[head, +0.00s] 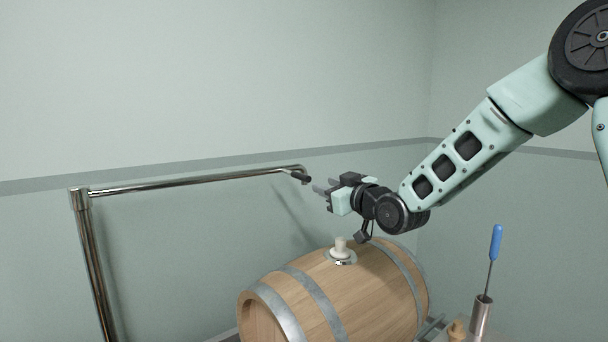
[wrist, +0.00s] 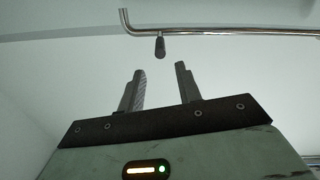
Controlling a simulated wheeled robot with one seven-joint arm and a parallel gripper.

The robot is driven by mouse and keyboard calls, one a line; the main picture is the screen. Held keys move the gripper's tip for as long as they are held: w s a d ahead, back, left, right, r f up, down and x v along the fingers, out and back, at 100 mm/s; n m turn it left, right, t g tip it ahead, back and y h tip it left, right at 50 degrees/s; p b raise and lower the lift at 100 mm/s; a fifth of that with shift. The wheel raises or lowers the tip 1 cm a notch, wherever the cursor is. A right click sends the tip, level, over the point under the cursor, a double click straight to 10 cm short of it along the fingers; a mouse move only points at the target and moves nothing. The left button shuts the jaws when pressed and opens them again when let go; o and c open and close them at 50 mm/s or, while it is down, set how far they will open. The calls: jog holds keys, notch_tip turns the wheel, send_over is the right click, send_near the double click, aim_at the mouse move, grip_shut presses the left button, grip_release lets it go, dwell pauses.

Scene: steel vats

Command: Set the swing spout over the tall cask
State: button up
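The swing spout is a shiny steel pipe (head: 200,183) reaching right from an upright post (head: 92,265), with a bent outer end. A dark handle (head: 300,177) sits near that end. In the wrist view the pipe (wrist: 230,32) crosses the top, its handle (wrist: 160,47) pointing toward my fingers. My gripper (head: 321,187) is just right of the handle; in the wrist view its fingers (wrist: 160,80) are apart with nothing between them. One wooden cask (head: 345,295) lies on its side below; I cannot tell if it is the tall cask.
A pale bung (head: 341,246) stands in the cask's top. A blue-handled tool (head: 496,243) stands in a metal holder (head: 481,318) at the lower right, beside a small wooden piece (head: 456,331). The wall is behind the pipe.

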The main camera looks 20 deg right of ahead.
aim_at(309, 180)
jog(key=p+x, duration=0.3)
jog(key=x, duration=0.7)
jog(key=shift+w+a+p, duration=0.1)
jog(key=shift+w+p, duration=0.2)
grip_shut()
